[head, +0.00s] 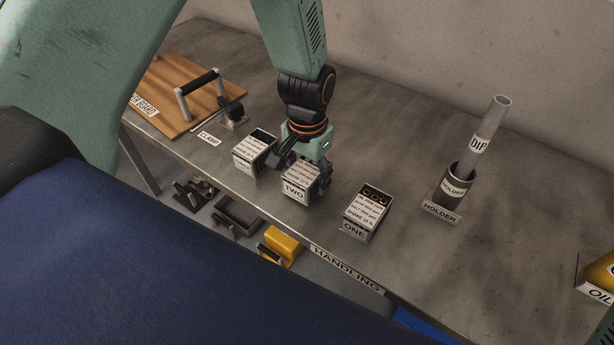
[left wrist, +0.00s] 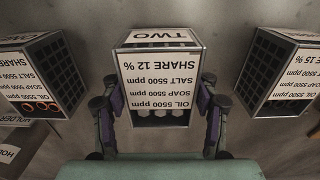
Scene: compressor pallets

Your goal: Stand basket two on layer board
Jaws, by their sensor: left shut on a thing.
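Basket two (head: 299,186) is a small box with a white label reading TWO, standing on the grey table in the middle of the head view. It also shows in the left wrist view (left wrist: 160,85), with its label reading share 12 %. My left gripper (head: 304,166) is above it with its fingers down along both sides, shut on it. In the left wrist view the fingers (left wrist: 160,112) flank the basket. The layer board (head: 185,95) is a brown wooden board with a dark handle at the table's far left. My right gripper is not seen.
Basket one (head: 366,208) stands to the right and another basket (head: 254,153) to the left of basket two. A holder (head: 451,190) with a grey tube marked DIF (head: 486,135) stands further right. A clamp (head: 233,113) sits by the board. An oil container (head: 601,273) is at far right.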

